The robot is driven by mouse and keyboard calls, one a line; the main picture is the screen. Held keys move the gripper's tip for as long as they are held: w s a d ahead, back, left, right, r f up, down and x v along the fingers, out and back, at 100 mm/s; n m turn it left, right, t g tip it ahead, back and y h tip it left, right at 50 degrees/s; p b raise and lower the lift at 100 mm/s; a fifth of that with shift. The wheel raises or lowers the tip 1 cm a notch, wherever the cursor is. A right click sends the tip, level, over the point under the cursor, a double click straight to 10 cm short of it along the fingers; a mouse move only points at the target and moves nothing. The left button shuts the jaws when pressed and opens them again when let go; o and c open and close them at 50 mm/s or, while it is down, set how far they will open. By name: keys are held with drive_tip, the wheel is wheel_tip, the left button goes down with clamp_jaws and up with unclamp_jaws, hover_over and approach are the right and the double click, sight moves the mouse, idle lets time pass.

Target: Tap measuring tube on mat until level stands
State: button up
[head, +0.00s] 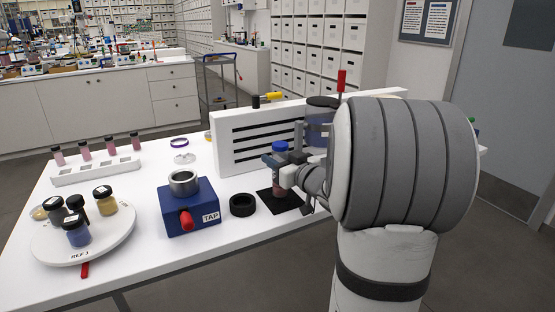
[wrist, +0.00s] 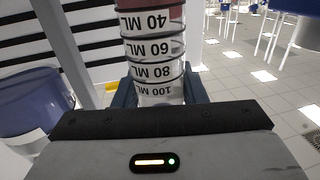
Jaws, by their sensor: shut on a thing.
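The measuring tube (head: 279,184) has a blue cap (head: 280,147) and pinkish contents, and stands roughly upright over the black mat (head: 290,203). My gripper (head: 280,166) is shut around its upper part. I cannot tell whether its base touches the mat. In the wrist view the tube (wrist: 154,50) shows bands marked 40, 60, 80 and 100 ML, with the 100 ML end nearest my gripper (wrist: 155,98). Reddish powder shows at the picture's top, beyond the 40 ML mark; the tube there looks clear. The powder's surface is not clearly visible.
A blue TAP block (head: 188,208) with a metal cup and red knob stands left of the mat, a black ring (head: 242,205) between them. A white slotted panel (head: 255,139) and a large dark-lidded jar (head: 320,122) stand close behind. A round tray (head: 110,241) holds jars at front left.

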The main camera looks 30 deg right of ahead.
drive_tip(key=o, duration=0.9)
drive_tip(key=shift+f+b, duration=0.55)
drive_tip(key=shift+f, duration=0.15)
drive_tip(key=shift+c, duration=0.4)
